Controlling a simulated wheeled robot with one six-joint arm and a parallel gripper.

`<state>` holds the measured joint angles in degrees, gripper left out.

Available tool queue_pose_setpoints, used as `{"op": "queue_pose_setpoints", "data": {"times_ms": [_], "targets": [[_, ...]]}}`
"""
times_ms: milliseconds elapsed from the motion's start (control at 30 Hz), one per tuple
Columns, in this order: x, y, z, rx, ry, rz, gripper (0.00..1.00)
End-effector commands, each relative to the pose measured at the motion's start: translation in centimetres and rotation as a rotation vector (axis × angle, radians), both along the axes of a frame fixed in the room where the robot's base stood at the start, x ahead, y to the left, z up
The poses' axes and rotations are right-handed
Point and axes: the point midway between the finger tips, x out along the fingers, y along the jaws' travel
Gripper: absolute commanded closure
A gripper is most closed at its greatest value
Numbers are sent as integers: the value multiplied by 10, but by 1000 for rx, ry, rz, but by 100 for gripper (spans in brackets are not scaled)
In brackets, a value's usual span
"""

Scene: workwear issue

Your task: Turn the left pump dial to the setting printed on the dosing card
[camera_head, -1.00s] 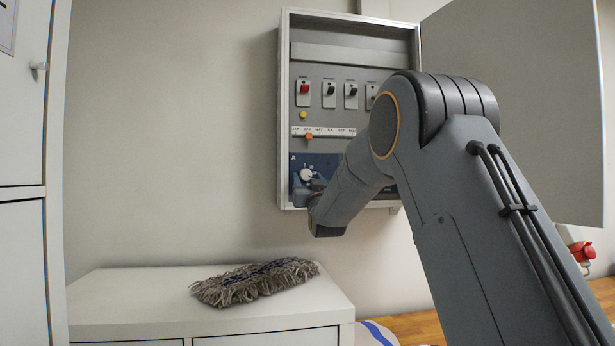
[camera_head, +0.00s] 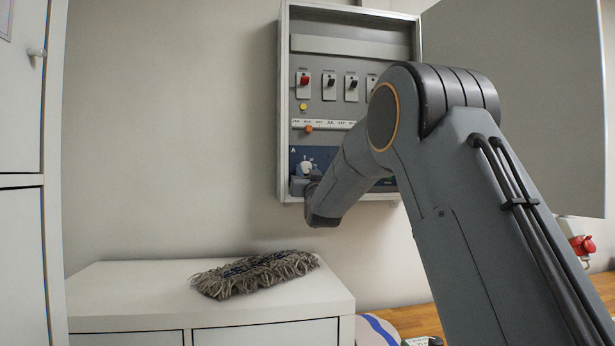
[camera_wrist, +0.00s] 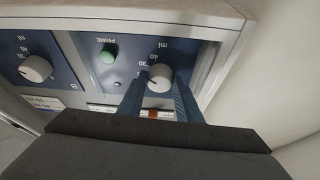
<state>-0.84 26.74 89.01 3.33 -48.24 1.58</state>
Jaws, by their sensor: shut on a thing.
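The left pump dial (camera_head: 307,168) is a pale round knob on the blue panel marked A, low in the open wall cabinet. In the wrist view, where the panel appears upside down, this dial (camera_wrist: 160,74) is at the right, with ml numbers around it, including 30 and 40. My gripper (camera_wrist: 160,86) has its two blue fingers on either side of the dial and is shut on it. The fingers and the small image hide the exact setting. In the head view my gripper (camera_head: 305,184) is partly hidden by my arm. I cannot make out a readable dosing card.
A second dial (camera_wrist: 36,68) and a green PRIME button (camera_wrist: 107,55) are nearby. Switches (camera_head: 329,86) and a label strip (camera_head: 322,124) lie above the pump panel. The cabinet door (camera_head: 515,105) stands open. A grey mop head (camera_head: 255,273) lies on the white cupboard (camera_head: 120,300) below.

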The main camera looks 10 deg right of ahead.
Motion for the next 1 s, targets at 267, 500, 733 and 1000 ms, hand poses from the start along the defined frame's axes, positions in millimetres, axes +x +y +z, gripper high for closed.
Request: {"op": "queue_pose_setpoints", "data": {"times_ms": [267,500,733,1000], "targets": [[1,4,-2,200,-3,3,91],[0,6,0,391,-2,2,91],[0,8,2,533,0,2,91],[0,8,3,619,1,0,91]]}}
